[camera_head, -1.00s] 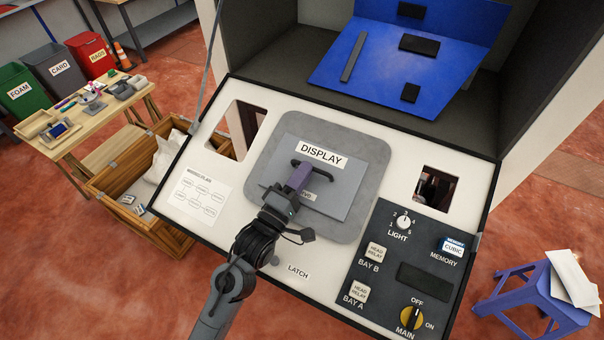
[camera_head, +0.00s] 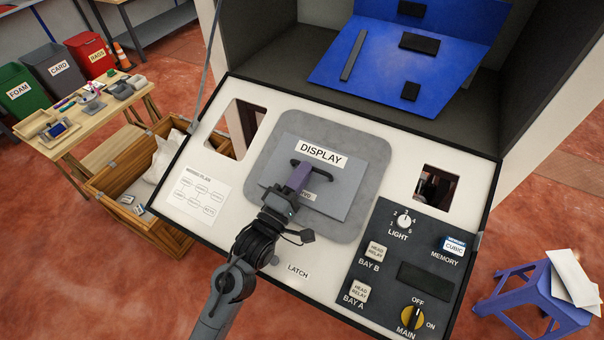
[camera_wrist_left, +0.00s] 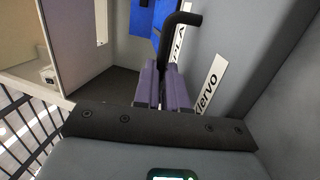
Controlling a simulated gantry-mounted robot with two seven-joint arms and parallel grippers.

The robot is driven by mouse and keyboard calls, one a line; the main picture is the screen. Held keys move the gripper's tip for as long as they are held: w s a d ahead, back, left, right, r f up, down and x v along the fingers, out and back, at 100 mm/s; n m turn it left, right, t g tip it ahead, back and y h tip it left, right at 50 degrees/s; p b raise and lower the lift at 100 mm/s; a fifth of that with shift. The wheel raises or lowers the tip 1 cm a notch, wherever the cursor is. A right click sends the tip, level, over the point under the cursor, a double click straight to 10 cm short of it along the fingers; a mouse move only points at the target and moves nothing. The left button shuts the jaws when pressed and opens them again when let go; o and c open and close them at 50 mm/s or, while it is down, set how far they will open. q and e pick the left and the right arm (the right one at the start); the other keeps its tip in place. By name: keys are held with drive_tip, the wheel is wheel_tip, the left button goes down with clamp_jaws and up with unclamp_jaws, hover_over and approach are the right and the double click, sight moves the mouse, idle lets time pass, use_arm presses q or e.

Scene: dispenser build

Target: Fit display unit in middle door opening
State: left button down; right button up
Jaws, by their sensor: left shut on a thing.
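The display unit (camera_head: 345,187) is a grey panel with a "DISPLAY" label and a dark handle (camera_head: 330,172). In the head view it lies over the larger grey rounded area in the middle of the white door (camera_head: 399,178). Whether it is seated in the opening or resting on top cannot be told. My left gripper (camera_head: 299,177), with purple fingers, is shut on the handle. In the left wrist view the fingers (camera_wrist_left: 163,88) close at the dark bent handle (camera_wrist_left: 176,36), beside the grey panel face. My right gripper is not in view.
The door has a left opening (camera_head: 240,125) and a right opening (camera_head: 436,188). A dark control panel (camera_head: 400,265) with knobs fills its lower right. The blue panel (camera_head: 410,60) stands behind. A table (camera_head: 75,130) and wooden crate (camera_head: 130,180) are at left, a purple stool (camera_head: 530,295) at right.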

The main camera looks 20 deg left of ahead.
use_arm(q)
drive_tip(key=shift+w+r, duration=0.1)
drive_tip(key=shift+r, duration=0.2)
drive_tip(key=shift+p, duration=0.3)
idle(0.5)
idle(0.4)
idle(0.4)
drive_tip(key=shift+p, duration=0.5)
drive_tip(key=shift+f, duration=0.1)
idle(0.9)
drive_tip(key=shift+w+f, duration=0.15)
drive_tip(key=shift+f, duration=0.25)
idle(0.5)
